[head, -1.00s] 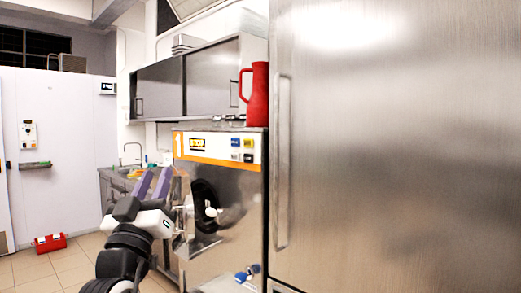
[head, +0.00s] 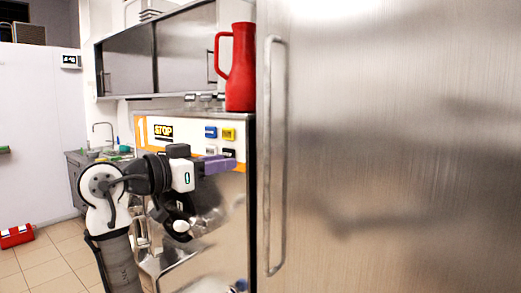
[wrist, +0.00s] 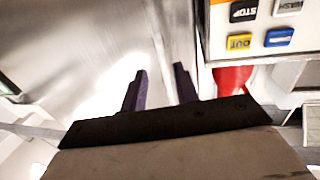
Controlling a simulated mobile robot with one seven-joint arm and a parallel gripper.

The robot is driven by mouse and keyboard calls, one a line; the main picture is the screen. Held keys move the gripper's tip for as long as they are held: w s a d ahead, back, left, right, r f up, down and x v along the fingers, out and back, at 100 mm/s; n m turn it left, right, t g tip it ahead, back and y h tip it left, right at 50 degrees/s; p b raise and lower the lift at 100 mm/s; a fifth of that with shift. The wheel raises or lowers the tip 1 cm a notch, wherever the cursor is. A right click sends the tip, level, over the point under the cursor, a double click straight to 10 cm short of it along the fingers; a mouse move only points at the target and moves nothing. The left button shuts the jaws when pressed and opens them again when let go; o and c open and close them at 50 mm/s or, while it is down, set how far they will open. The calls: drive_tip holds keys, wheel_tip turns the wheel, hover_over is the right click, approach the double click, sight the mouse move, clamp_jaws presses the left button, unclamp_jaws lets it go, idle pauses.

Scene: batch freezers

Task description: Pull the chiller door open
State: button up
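The chiller door (head: 400,150) is the large brushed steel panel filling the right of the head view. Its long vertical handle (head: 275,150) runs along the door's left edge. My gripper (head: 230,164) is left of the handle, in front of the batch freezer's panel, with its purple fingers pointing right toward the handle. In the wrist view the two fingers of my gripper (wrist: 159,80) are apart with nothing visible between them. The steel door surface (wrist: 85,50) shows beyond them. The door looks closed.
A batch freezer (head: 240,215) with a STOP button panel stands directly left of the chiller. A red jug (head: 240,68) sits on top of it. Wall cabinets (head: 155,55) hang behind. A red box (head: 17,236) lies on the tiled floor at far left.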

sight(265, 154)
drive_tip(key=p+x, duration=0.2)
drive_tip(key=x, duration=0.4)
drive_tip(key=p+x, duration=0.2)
drive_tip(key=x, duration=0.4)
drive_tip(key=shift+d+r+p, duration=0.1)
drive_tip(key=shift+r+p, duration=0.1)
drive_tip(key=shift+p, duration=0.2)
drive_tip(key=shift+w+d+f, duration=0.15)
drive_tip(key=shift+w+d, duration=0.2)
drive_tip(key=shift+d, duration=0.05)
clamp_jaws()
